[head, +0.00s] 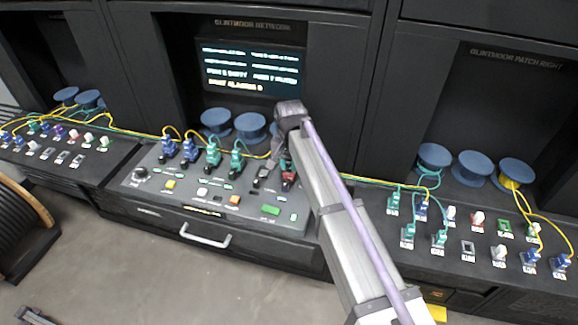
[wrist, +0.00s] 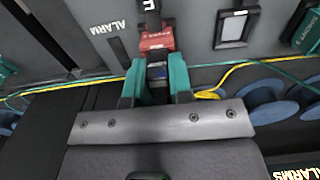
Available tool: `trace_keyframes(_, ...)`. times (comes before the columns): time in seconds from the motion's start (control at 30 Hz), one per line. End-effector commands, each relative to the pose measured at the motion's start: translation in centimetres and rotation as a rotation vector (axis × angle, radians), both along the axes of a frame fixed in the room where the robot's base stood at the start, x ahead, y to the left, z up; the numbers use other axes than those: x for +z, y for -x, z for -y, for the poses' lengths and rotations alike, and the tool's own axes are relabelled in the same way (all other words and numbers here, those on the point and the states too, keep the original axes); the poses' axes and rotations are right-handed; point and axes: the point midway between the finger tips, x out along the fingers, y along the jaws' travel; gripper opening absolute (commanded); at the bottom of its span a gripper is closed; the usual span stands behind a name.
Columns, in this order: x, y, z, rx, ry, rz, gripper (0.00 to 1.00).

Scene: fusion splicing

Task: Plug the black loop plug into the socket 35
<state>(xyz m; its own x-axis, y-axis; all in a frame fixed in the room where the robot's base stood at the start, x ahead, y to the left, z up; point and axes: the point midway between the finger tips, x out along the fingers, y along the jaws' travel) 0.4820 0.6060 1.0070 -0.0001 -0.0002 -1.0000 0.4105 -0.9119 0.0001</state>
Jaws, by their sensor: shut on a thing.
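In the wrist view my gripper (wrist: 156,88) has its two teal fingers shut on a plug with a red body (wrist: 156,39) and a dark, blue-marked end between the fingers. The red body stands at the console face, close to an "ALARM" label; I cannot tell whether it is seated. In the head view the red part (head: 288,177) shows beside my arm, which covers most of the gripper. I cannot make out a black loop plug or the number 35.
Teal plugs (head: 213,156) and blue plugs stand left on the middle console (head: 150,205). Yellow and teal cables run behind the gripper to blue spools (head: 249,125). A right panel holds several more plugs and caps. A lit screen (head: 252,70) is behind.

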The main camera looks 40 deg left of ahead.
Motion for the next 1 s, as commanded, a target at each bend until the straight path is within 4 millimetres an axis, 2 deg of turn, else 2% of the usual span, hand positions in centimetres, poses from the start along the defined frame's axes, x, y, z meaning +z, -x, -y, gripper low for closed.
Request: trace_keyframes(1.0, 3.8, 0.0, 0.0, 0.0, 0.0, 0.0, 0.0)
